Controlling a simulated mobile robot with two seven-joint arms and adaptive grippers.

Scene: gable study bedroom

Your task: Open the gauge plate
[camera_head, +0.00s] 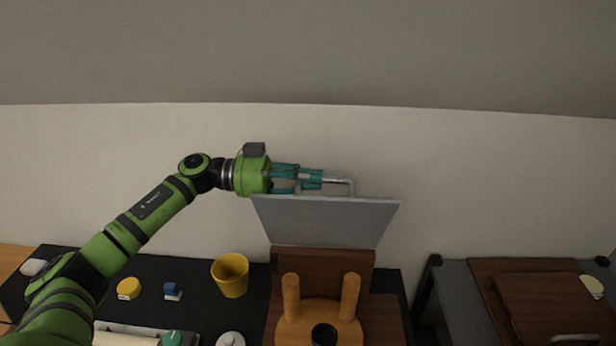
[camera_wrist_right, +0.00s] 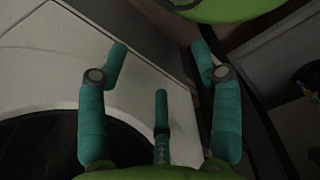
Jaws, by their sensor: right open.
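The gauge plate (camera_head: 330,220) is a flat grey panel standing raised and tilted at the back of a brown wooden base (camera_head: 322,260). A bent metal handle (camera_head: 343,181) sticks out from its top edge. My left gripper (camera_head: 319,179) comes in from the left with its teal fingers closed around the handle bar; the fingers hide part of the bar. My right gripper (camera_wrist_right: 160,68) shows only in the right wrist view, its teal fingers spread and nothing between them.
A yellow cup (camera_head: 230,275), a yellow round item (camera_head: 129,288) and a blue-and-white block (camera_head: 172,291) stand on the black desk (camera_head: 195,270). A wooden stool-like object (camera_head: 320,312) is in front of the plate. A pale panel (camera_wrist_right: 150,75) is close to my right gripper.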

